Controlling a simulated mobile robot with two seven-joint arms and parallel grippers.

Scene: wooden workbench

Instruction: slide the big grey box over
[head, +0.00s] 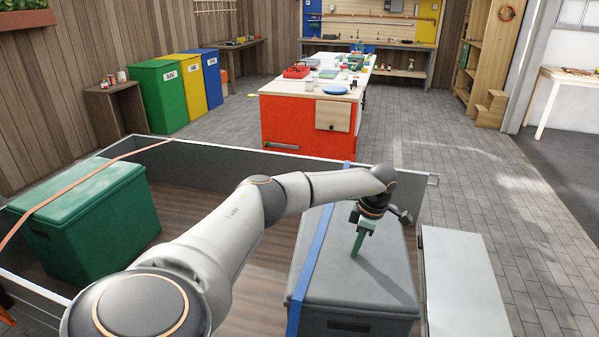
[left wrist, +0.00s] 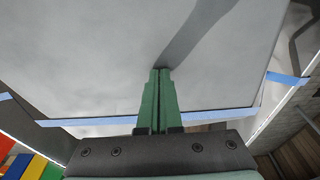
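The big grey box (head: 355,290) stands at the right end of a grey-walled bed with a wooden floor. A blue strap (head: 316,255) runs over the left part of its lid. My left gripper (head: 357,246) is over the lid, pointing down, with green fingers. In the left wrist view the fingers (left wrist: 159,75) are pressed together with nothing between them. Their tips meet the shadow on the pale lid (left wrist: 100,60), so they are at or very near its surface. The blue strap also shows in that view (left wrist: 90,121). My right gripper is in neither view.
A green box (head: 95,225) under an orange strap (head: 85,185) stands at the bed's left end. Bare floor (head: 255,270) lies between the boxes, partly behind my arm. The bed's wall (head: 235,160) bounds the far side. A pale-topped panel (head: 462,280) is to the right.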

